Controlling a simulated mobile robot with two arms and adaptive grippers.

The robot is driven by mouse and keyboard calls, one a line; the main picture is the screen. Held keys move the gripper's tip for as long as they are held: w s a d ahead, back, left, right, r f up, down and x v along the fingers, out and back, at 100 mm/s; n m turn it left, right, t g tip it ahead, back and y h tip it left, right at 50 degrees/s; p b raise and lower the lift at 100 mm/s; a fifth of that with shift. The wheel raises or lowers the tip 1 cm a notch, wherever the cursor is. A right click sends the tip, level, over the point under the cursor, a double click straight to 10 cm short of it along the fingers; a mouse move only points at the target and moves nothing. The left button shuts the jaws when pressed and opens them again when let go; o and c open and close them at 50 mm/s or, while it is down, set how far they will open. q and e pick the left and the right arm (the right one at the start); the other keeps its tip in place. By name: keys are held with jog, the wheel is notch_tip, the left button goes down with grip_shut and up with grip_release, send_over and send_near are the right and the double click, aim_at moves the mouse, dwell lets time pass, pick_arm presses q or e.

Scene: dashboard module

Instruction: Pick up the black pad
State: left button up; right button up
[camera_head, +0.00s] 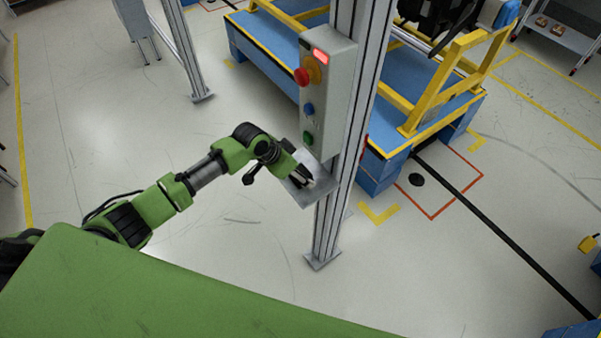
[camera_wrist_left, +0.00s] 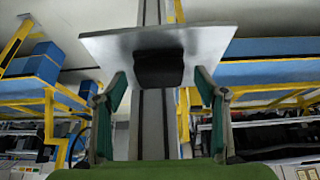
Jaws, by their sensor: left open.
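The black pad (camera_wrist_left: 159,69) is a small dark block with rounded edges in the left wrist view, resting against a bare metal plate (camera_wrist_left: 105,44). In the head view this plate (camera_head: 299,197) is a small shelf on an upright metal post, below a control box. My left gripper (camera_head: 303,181) is over the plate in the head view, and I cannot tell the pad from the dark fingers there. In the left wrist view the open fingers of my left gripper (camera_wrist_left: 160,77) stand apart, one to each side of the pad, with gaps between. My right gripper is out of view.
The grey control box (camera_head: 325,95) with red, blue and green buttons is just above the plate. The metal post (camera_head: 334,215) stands right behind it. A blue and yellow platform (camera_head: 262,60) is beyond.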

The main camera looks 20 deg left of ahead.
aim_at(305, 169)
pick_arm(q)
jog(key=c, duration=1)
jog(key=shift+c, duration=0.5)
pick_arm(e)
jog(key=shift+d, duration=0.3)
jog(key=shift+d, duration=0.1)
pick_arm(q)
jog(key=shift+r, duration=0.1)
jog(key=shift+r, duration=0.25)
notch_tip(305, 169, up, 2)
jog(key=shift+w+r+b, duration=0.1)
jog(key=shift+r+b, duration=0.15)
jog(key=shift+b, duration=0.05)
jog(key=s+a+r+b, duration=0.4)
jog(key=s+a+r, duration=0.4)
jog(key=s, duration=0.3)
jog(key=shift+v, duration=0.95)
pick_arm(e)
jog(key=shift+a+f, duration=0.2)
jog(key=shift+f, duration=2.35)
